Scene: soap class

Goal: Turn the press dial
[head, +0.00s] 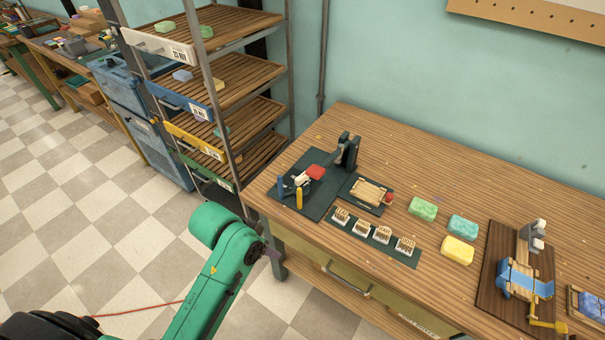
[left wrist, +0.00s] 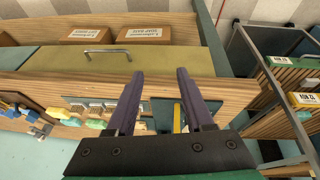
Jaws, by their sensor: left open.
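The press (head: 346,152) is a dark stand on a dark mat at the table's left end, in the head view. A red part (head: 315,171) and a white part sit before it, with blue and yellow upright pieces (head: 299,198). I cannot tell for sure which part is the dial. My left gripper (head: 272,253) is just off the table's front left edge, apart from the press. In the left wrist view its two dark fingers (left wrist: 160,72) are spread, with nothing between them; a yellow upright piece (left wrist: 177,117) shows beyond. My right gripper is not in view.
The wooden table (head: 400,140) holds a row of stamps (head: 380,235), a small wooden tray (head: 370,192), green, teal and yellow soaps (head: 457,250) and a blue-banded device (head: 525,280). A shelf rack (head: 240,75) stands close on the left. A drawer handle (head: 347,284) juts from the front.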

